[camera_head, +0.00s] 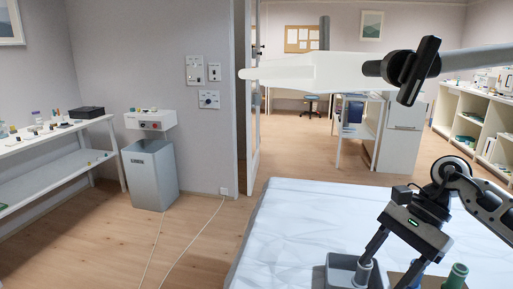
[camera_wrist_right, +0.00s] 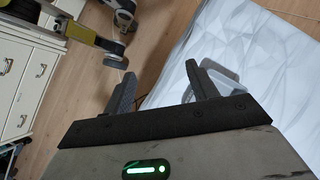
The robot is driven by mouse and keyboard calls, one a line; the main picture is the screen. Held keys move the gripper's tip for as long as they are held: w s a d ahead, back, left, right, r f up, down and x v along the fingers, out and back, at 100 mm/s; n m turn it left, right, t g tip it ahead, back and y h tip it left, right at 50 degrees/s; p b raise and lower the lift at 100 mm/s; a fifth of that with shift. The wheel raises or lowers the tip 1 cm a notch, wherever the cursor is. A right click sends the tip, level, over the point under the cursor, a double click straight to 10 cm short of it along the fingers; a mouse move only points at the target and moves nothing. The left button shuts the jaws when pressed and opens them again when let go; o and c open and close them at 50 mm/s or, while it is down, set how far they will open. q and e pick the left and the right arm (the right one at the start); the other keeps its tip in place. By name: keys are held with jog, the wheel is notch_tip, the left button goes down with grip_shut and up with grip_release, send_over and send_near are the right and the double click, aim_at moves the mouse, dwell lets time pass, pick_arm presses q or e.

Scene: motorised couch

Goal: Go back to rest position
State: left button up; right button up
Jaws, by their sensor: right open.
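My right gripper (camera_head: 386,268) comes in from the right in the head view and points down over the near part of a white-covered couch (camera_head: 310,215). Its two fingers are apart. In the right wrist view the fingers (camera_wrist_right: 160,70) stand wide open with nothing between them but the view of the wooden floor and the couch edge. A grey tub (camera_head: 342,262) is on the couch close to the left finger; in the wrist view a grey container (camera_wrist_right: 222,78) shows beside the right-hand finger. My left gripper is not in view.
A green bottle (camera_head: 456,275) stands right of the gripper, cut off by the frame. A white lamp-like head (camera_head: 310,72) with a black handle (camera_head: 420,70) hangs across the upper right. A grey bin (camera_head: 150,175) and a shelf (camera_head: 50,140) stand left. The floor between is clear except for cables.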

jog(key=s+a+m+t+y, duration=0.2)
jog(key=a+m+t+y, duration=0.1)
jog(key=a+m+y, duration=0.5)
jog(key=s+a+m+t+y, duration=0.2)
jog(key=a+m+y, duration=0.4)
jog(key=a, duration=0.5)
jog(key=d+f+m+t+h, duration=0.4)
jog(key=f+m+t+h, duration=0.25)
jog(key=m, duration=0.95)
jog(key=d+f+m+t+h, duration=0.3)
jog(key=f+m+t+h, duration=0.3)
jog(key=m, duration=1.1)
jog(key=s+d+f+m+g+h, duration=0.3)
jog(key=s+f+m+g+h, duration=0.1)
jog(key=s+f+m, duration=0.6)
jog(key=shift+s+f+h, duration=0.55)
jog(key=shift+g, duration=0.25)
